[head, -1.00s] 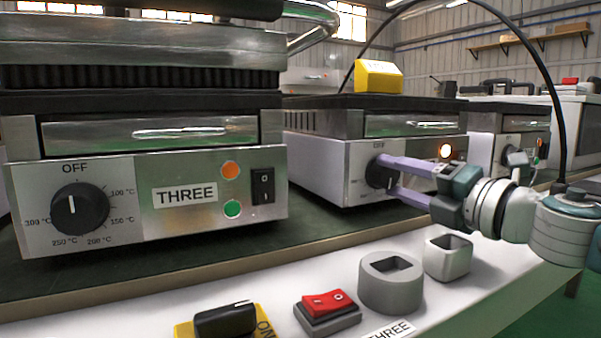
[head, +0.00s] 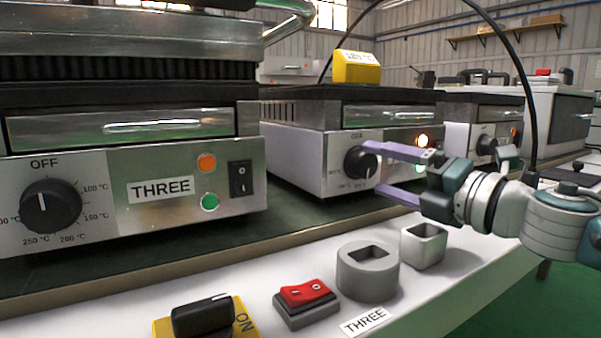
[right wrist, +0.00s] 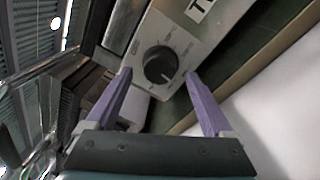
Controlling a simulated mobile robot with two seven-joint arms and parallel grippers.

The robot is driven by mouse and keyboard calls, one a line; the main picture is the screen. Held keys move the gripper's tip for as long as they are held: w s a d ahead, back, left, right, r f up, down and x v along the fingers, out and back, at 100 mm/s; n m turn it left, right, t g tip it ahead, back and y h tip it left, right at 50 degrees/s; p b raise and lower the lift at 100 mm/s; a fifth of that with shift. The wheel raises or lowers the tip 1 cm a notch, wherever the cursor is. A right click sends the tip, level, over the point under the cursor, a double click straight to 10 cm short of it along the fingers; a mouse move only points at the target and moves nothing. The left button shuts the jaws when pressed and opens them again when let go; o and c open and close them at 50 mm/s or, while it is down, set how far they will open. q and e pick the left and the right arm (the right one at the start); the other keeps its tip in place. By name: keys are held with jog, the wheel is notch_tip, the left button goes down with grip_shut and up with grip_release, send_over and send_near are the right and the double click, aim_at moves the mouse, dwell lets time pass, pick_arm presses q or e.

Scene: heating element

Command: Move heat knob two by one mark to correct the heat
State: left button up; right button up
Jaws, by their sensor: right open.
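Heat knob two (head: 360,163) is a round black dial on the steel front of the middle grill (head: 310,160). Its pointer is hard to read in the head view. In the right wrist view, the knob (right wrist: 160,65) has a white mark pointing to the lower right, with small scale print around it. My right gripper (head: 372,168) is open, with its purple fingers spread above and below the knob in the head view. In the right wrist view, the fingertips (right wrist: 158,74) stand either side of the knob with gaps. My left gripper is not in view.
Grill THREE (head: 130,190) stands close at left with its own knob (head: 50,206). A lit lamp (head: 422,140) is right of knob two. A yellow sign (head: 357,67) tops the middle grill. A red switch (head: 305,297) and grey sockets (head: 368,283) sit on the white front ledge.

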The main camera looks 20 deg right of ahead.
jog(key=s, duration=0.2)
jog(key=s+d+p, duration=0.1)
jog(key=s, duration=0.5)
jog(key=shift+d+f, duration=0.15)
jog(key=shift+d, duration=0.05)
jog(key=shift+w, duration=0.1)
